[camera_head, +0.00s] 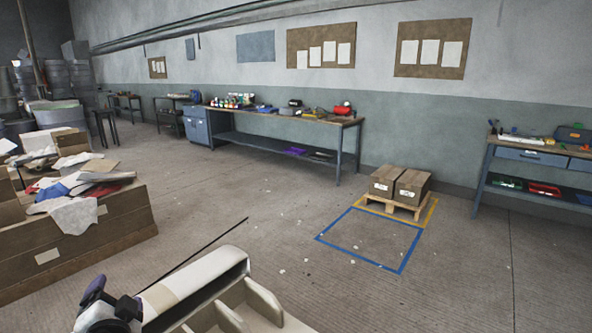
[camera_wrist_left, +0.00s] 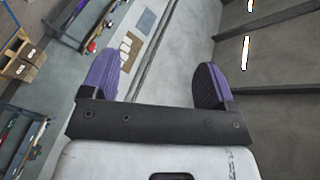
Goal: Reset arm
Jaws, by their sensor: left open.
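My left gripper (camera_head: 108,294) is at the lower left of the head view, with dark and purple fingers. In the left wrist view the same gripper (camera_wrist_left: 158,78) has its two purple fingers spread wide apart, with nothing between them. Behind that gap the wrist view shows wall and pipes, tilted sideways. A cream, ribbed, mould-like shape (camera_head: 257,298) fills the bottom of the head view, just right of the gripper. I cannot tell whether they touch. My right gripper is not in view.
A large wooden crate (camera_head: 85,236) heaped with scraps stands at the left. Two brown boxes sit on a pallet (camera_head: 393,206) by a blue floor outline (camera_head: 403,266). Workbenches (camera_head: 338,122) line the wall. The mid floor is open, with small white scraps.

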